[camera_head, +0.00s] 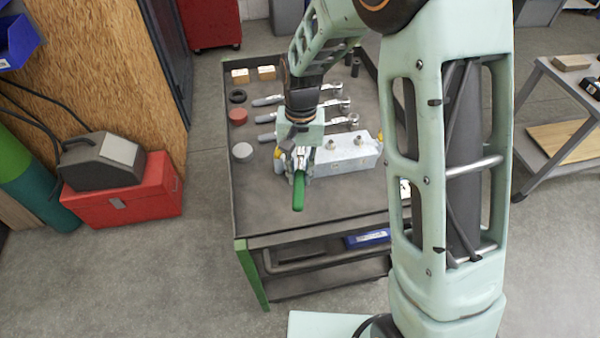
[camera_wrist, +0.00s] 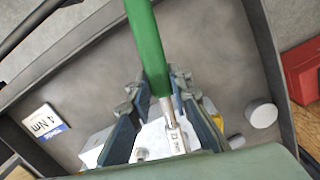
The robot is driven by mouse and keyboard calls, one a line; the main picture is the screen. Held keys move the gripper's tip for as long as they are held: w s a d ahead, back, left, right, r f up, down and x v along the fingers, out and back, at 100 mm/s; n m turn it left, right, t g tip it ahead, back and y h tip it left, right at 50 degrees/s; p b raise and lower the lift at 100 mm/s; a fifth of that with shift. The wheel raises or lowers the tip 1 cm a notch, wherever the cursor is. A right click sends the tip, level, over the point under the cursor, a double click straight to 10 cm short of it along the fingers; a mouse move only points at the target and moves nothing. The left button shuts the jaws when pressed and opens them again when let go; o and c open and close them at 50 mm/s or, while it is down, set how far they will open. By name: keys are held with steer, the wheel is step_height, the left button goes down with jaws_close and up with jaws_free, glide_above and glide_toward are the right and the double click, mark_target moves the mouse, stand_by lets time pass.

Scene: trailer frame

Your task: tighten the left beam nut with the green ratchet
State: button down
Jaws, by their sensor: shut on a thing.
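The green ratchet (camera_head: 299,192) is in my gripper (camera_head: 301,172). Its green handle points toward the near edge of the cart. In the wrist view the green handle (camera_wrist: 147,45) passes up between my gripper's fingers (camera_wrist: 157,90), which are shut on the ratchet near its metal neck. Its steel head (camera_wrist: 175,138) lies over the pale beam (camera_head: 352,153). Two nuts show on the beam, a middle one (camera_head: 330,144) and a right one (camera_head: 358,139). The left nut is hidden behind my gripper and the ratchet head. I cannot tell whether the head is seated on it.
The beam lies on a dark cart top (camera_head: 262,205) with raised edges. Several grey-handled ratchets (camera_head: 268,118) lie behind it. Small round pieces (camera_head: 242,152) and wooden blocks (camera_head: 266,73) are at the left and back. A "4 Nm" card (camera_wrist: 43,122) lies nearby. The front left is clear.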

steer(key=shift+r, duration=0.2)
steer(key=shift+r, duration=0.25)
steer(key=shift+r+p, duration=0.3)
steer(key=shift+p, duration=0.15)
stand_by(0.5)
step_height(320, 180, up, 4)
steer(key=p, duration=0.3)
steer(key=c, duration=2.3)
jaws_free()
jaws_close()
